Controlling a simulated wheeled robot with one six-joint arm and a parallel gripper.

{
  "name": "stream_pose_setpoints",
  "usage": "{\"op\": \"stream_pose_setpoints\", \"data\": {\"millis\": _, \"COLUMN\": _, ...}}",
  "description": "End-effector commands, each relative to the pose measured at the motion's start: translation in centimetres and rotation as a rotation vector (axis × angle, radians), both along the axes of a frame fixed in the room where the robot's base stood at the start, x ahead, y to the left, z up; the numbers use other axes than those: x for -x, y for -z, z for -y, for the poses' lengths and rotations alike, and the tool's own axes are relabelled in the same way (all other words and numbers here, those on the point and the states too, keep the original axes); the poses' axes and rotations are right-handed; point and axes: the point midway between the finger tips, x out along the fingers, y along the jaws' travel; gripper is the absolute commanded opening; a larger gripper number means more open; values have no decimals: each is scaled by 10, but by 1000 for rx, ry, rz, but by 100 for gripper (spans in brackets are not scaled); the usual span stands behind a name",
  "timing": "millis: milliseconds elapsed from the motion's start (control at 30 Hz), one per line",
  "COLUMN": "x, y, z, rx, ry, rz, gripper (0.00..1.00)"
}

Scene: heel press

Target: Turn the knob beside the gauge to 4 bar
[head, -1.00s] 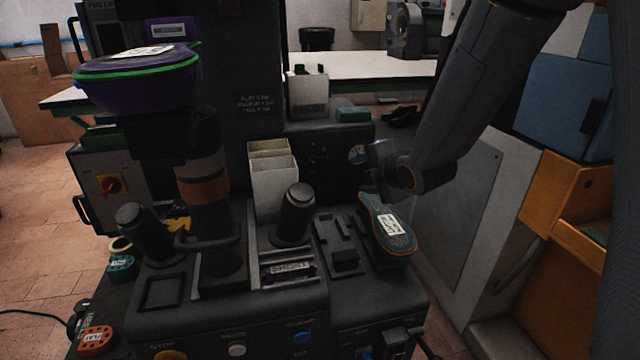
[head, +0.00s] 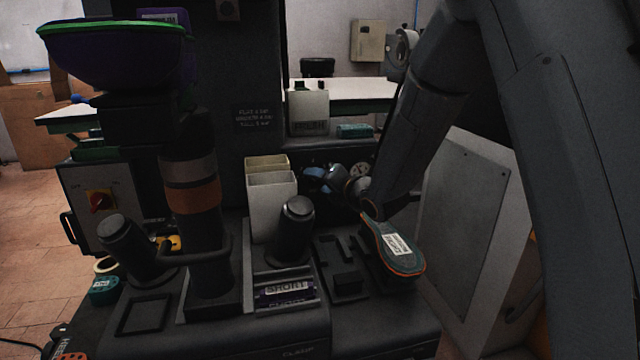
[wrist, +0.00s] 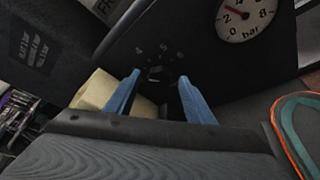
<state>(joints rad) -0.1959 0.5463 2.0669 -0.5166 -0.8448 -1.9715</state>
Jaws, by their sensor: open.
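The pressure gauge (wrist: 247,16), a white dial marked in bar, sits on the dark panel; its red needle points near 2 in the wrist view. It also shows small in the head view (head: 359,171). Below and left of it is the black knob (wrist: 155,75), ringed by numbers, of which 4, 5 and 6 are legible. My gripper (wrist: 158,82) is open, with its two blue fingers on either side of the knob in the picture. I cannot tell whether they touch it. In the head view my gripper (head: 318,176) is in front of the panel and hides the knob.
A shoe-shaped piece with an orange edge (head: 396,244) lies just below my arm and appears at the right of the wrist view. Cream bins (head: 271,197) stand left of my gripper. A dark post (head: 295,232) stands in front of them. A chalk-lettered sign is at upper left.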

Motion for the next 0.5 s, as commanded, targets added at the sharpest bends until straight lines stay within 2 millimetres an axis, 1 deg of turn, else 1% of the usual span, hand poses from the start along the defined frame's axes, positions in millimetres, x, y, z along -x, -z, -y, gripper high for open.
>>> {"op": "stream_pose_setpoints", "data": {"millis": 133, "x": -4, "y": 2, "z": -3, "rx": 1, "ry": 0, "rz": -1, "gripper": 49}}
{"op": "stream_pose_setpoints", "data": {"millis": 333, "x": -4, "y": 2, "z": -3, "rx": 1, "ry": 1, "rz": -1, "gripper": 49}}
{"op": "stream_pose_setpoints", "data": {"millis": 367, "x": -4, "y": 2, "z": -3, "rx": 1, "ry": 1, "rz": -1, "gripper": 45}}
{"op": "stream_pose_setpoints", "data": {"millis": 500, "x": -4, "y": 1, "z": -3, "rx": 0, "ry": 1, "rz": -1, "gripper": 22}}
